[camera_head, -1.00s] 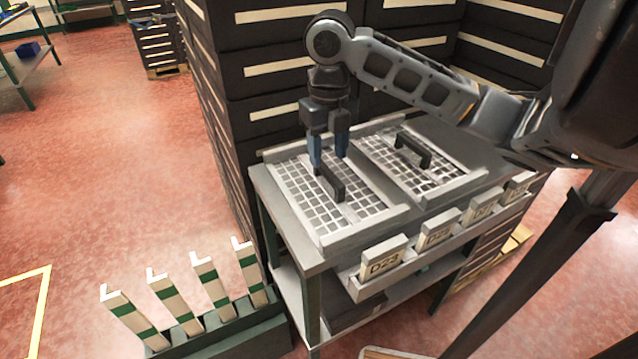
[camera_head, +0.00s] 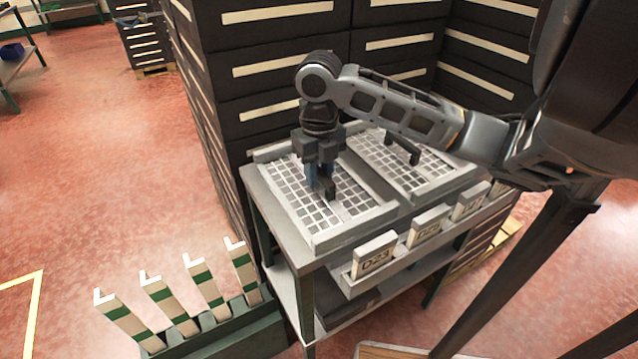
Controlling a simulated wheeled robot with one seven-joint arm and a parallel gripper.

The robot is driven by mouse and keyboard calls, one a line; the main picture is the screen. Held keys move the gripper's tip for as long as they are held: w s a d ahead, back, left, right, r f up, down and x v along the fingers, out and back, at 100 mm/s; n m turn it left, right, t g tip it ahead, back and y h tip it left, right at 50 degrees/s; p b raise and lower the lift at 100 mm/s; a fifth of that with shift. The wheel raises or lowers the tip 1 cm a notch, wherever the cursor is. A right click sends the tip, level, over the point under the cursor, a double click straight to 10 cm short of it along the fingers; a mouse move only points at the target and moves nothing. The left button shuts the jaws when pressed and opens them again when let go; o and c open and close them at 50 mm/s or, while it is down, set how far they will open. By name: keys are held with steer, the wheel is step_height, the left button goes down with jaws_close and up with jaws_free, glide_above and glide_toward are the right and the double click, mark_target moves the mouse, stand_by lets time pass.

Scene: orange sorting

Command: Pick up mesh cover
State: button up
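The left mesh cover (camera_head: 300,207) is a pale grey grid in a light frame on the grey table. Its black handle (camera_head: 327,191) is partly hidden behind my gripper (camera_head: 319,188). My gripper points down over this cover, with its fingertips low at the handle. Whether the fingers have shut on the handle cannot be made out. A second mesh cover (camera_head: 433,168) with a black handle (camera_head: 403,147) lies to the right on the same table. Both covers appear to lie flat.
Label blocks (camera_head: 374,256) stand along the table's (camera_head: 262,190) front edge. Tall dark drawer stacks (camera_head: 285,85) rise close behind. A green rack (camera_head: 215,333) with upright white-and-green pieces stands at the lower left. Red floor (camera_head: 90,190) is open on the left.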

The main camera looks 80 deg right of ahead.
jaws_close()
